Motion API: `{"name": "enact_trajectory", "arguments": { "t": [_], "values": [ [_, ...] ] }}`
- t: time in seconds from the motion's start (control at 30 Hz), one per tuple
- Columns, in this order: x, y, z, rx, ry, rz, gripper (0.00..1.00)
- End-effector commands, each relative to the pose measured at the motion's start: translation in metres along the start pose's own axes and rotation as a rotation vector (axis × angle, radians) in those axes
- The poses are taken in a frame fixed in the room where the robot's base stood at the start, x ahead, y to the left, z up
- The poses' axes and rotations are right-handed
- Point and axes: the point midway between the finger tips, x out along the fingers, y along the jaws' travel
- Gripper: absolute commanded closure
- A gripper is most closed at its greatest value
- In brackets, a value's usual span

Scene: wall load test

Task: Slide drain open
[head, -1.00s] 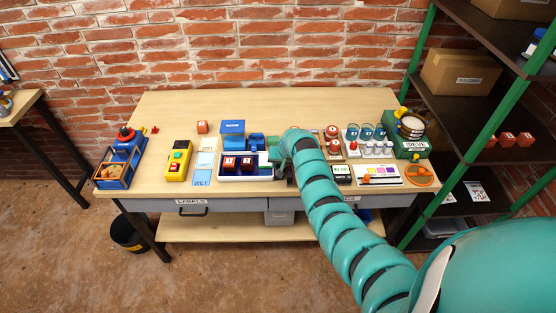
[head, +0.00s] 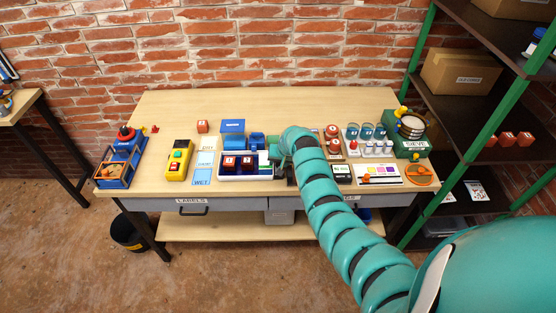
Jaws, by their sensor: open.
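My teal arm reaches over the workbench (head: 240,105), and its end is above the middle of the bench. My gripper (head: 275,154) shows only in small part at the left of the arm's end, beside the blue and white rack (head: 246,178). The fingertips are too small and hidden to make out, and I see nothing held. No part clearly reads as a drain slide. The area right under and behind the arm's end is hidden. A blue device with a red knob (head: 126,133) and an orange-lined tray stands at the left end.
A yellow control box (head: 179,160) and label cards (head: 202,177) lie left of the rack. Blue-topped jars (head: 366,131), a green sieve stand (head: 412,148) and a colour card (head: 379,174) are at right. Green-posted shelving borders the right.

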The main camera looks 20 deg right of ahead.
Motion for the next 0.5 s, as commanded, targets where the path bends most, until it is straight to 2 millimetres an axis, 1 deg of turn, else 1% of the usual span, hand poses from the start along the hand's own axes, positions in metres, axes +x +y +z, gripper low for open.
{"name": "enact_trajectory", "arguments": {
  "t": [0.5],
  "values": [
    [-0.035,-0.009,-0.012,-0.001,0.000,0.000,0.58]
  ]
}}
